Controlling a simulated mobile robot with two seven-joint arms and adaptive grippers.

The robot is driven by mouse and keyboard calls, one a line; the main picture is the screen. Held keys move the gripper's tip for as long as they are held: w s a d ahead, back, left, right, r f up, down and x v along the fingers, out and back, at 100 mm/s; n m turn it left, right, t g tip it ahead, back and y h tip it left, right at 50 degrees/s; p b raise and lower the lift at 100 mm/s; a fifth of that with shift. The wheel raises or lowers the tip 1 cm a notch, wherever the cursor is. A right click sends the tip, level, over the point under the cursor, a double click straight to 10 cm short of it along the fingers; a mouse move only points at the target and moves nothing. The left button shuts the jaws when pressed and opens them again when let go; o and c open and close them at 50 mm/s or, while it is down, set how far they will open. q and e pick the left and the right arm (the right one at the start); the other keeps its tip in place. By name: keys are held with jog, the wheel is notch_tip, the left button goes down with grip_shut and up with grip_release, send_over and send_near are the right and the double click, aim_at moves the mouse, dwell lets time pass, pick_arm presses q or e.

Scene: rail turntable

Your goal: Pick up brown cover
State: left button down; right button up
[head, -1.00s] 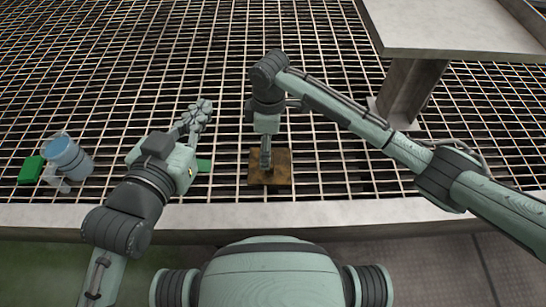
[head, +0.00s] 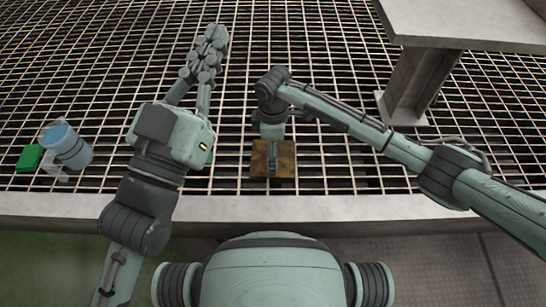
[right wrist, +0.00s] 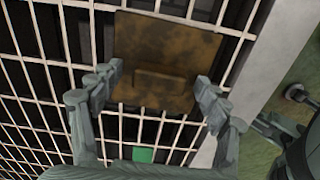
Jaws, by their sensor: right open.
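The brown cover (head: 287,162) is a square, rust-stained plate lying on the grating near its front edge. In the right wrist view the cover (right wrist: 165,45) shows a raised bar handle across its lower part. My right gripper (head: 272,157) is over the cover in the head view. In the right wrist view my right gripper (right wrist: 158,78) is open, with one finger on each side of the handle; contact is not clear. My left gripper (head: 209,50) is over the grating, left of and beyond the cover, holding nothing that I can see. Its finger gap is unclear.
Another green piece (right wrist: 143,154) shows near the cover. A grey raised platform (head: 460,22) on a post stands at the back right. Open grating surrounds the cover.

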jog(key=c, duration=1.6)
jog(key=shift+c, duration=0.3)
jog(key=shift+r, duration=0.1)
